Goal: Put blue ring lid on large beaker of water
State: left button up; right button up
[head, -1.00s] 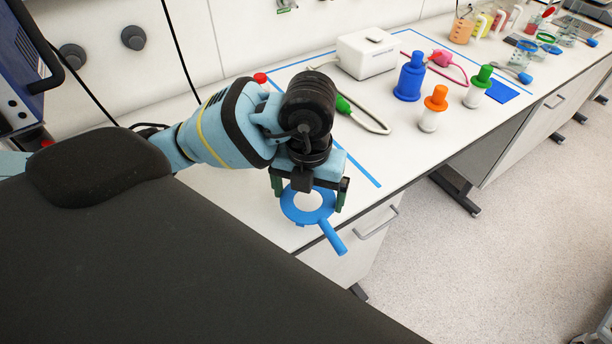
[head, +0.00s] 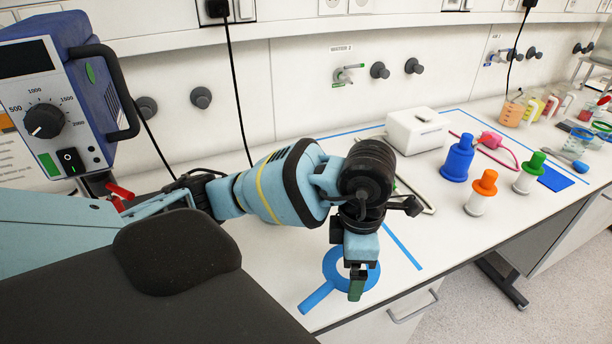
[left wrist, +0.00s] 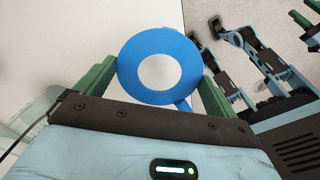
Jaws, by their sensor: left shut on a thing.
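The blue ring lid (head: 330,262) is a flat ring with a handle that points to the lower left in the head view. My left gripper (head: 356,284) is shut on it and holds it over the front edge area of the bench. In the left wrist view the ring (left wrist: 190,72) sits between the green fingers of my left gripper (left wrist: 158,75). Beakers with coloured rings (head: 582,134) stand far right on the bench; I cannot tell which is the large beaker of water. Parts that look like my right arm show at the right of the left wrist view, its gripper unclear.
A white box (head: 416,132), a blue bottle (head: 457,160), an orange-topped one (head: 482,193) and a green-topped one (head: 530,172) stand on the bench (head: 440,210). A blue-grey instrument (head: 50,110) is at left. Bare bench lies around the blue tape line (head: 402,246).

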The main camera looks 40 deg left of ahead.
pick_arm(q)
jog(key=w+r+m, duration=0.1)
jog(key=m, duration=0.7)
jog(key=w+r+m, duration=0.1)
jog(key=m, duration=0.8)
jog(key=w+r+m, duration=0.1)
jog(key=m, duration=0.8)
jog(key=shift+r, duration=0.1)
